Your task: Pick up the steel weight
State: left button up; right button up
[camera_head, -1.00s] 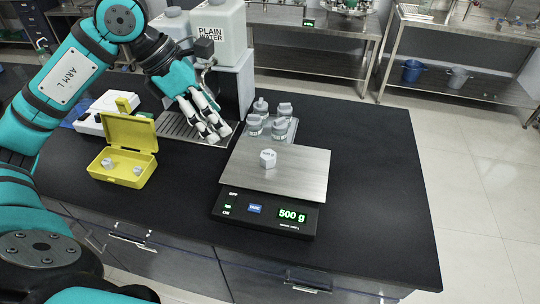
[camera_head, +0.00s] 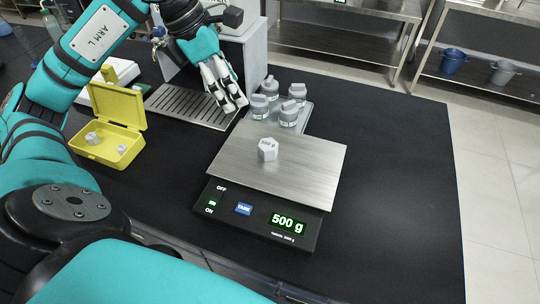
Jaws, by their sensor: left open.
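The steel weight (camera_head: 268,149) is a small grey hexagonal block with markings. It stands on the metal plate of the scale (camera_head: 310,166), left of the plate's middle. The scale's display (camera_head: 287,222) reads 500 g in green. My left gripper (camera_head: 234,102) is open and empty. Its pale fingers point down, up and left of the weight, beyond the far left corner of the plate, and do not touch the weight. My right gripper is not in view.
An open yellow case (camera_head: 122,108) with small grey weights stands at the left. Several grey lidded jars (camera_head: 289,113) stand on a small tray behind the scale. The black counter is clear at right.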

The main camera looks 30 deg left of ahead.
pick_arm(q)
jog(key=f, duration=0.2)
send_near(267, 144)
jog(key=x, duration=0.4)
jog(key=shift+w+f+p, duration=0.1)
jog(key=shift+f+p, duration=0.1)
jog(key=shift+p, duration=0.2)
jog(key=shift+w+d+f, duration=0.1)
jog(key=shift+d+f, duration=0.05)
jog(key=shift+f, duration=0.35)
jog(key=shift+d+f+p, duration=0.15)
jog(key=shift+f+p, duration=0.15)
jog(key=shift+p, duration=0.15)
jog(key=p+x, duration=0.1)
jog(key=x, duration=0.2)
jog(key=shift+w+d+f, duration=0.1)
jog(key=shift+d+f, duration=0.05)
jog(key=shift+f, duration=0.15)
jog(key=shift+w+f, duration=0.1)
jog(key=shift+f, duration=0.25)
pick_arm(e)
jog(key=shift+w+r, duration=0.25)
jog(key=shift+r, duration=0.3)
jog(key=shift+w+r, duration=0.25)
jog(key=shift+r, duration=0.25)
pick_arm(q)
jog(key=shift+c, duration=0.4)
